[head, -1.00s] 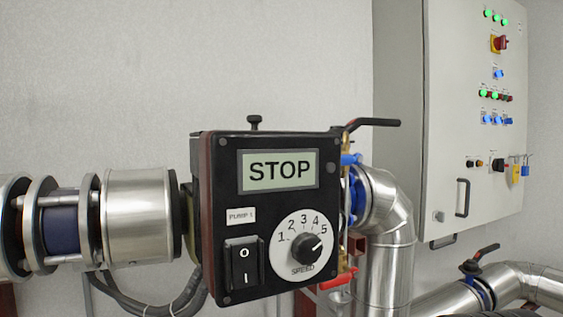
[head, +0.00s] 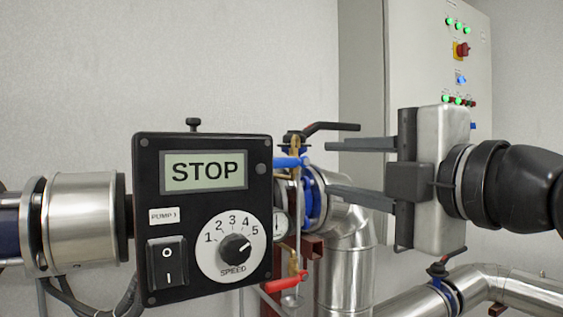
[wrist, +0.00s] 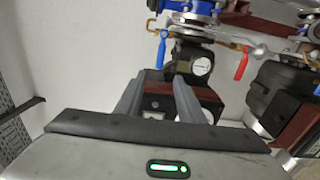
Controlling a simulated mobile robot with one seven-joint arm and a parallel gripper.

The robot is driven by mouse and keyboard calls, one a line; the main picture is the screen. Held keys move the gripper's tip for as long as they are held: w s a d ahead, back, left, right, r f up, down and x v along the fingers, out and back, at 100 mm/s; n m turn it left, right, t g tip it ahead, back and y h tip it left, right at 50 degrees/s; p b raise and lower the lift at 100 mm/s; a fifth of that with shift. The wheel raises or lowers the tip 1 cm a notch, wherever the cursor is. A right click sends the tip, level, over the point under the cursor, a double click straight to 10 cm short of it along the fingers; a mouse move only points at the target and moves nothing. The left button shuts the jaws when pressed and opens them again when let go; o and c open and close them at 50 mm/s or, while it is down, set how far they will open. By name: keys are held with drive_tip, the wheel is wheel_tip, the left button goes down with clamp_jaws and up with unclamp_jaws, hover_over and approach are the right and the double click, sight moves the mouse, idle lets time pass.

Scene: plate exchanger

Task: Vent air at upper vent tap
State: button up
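The upper tap has a blue lever (head: 288,162) and sits on a thin brass vertical line, just right of the pump box. A lower tap with a red lever (head: 286,284) is on the same line. In the wrist view a blue lever (wrist: 151,28) shows at the top and a red lever (wrist: 241,65) to its right. My gripper (head: 328,168) is open and empty, right of the blue lever and apart from it in the picture. Its fingers also show spread in the wrist view (wrist: 157,82).
The black pump box (head: 200,285) with a STOP display stands left of the taps. A black valve handle (head: 332,127) lies above the blue lever. A steel pipe bend (head: 345,240) is below my gripper. A control cabinet (head: 360,60) stands behind.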

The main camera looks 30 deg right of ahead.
sight(281, 163)
drive_tip(key=w, duration=0.5)
drive_tip(key=w+p, duration=0.1)
drive_tip(key=w, duration=0.3)
drive_tip(key=w+p, duration=0.1)
drive_tip(key=w, duration=0.4)
drive_tip(key=shift+w+a, duration=0.25)
drive_tip(key=shift+w, duration=0.05)
clamp_jaws()
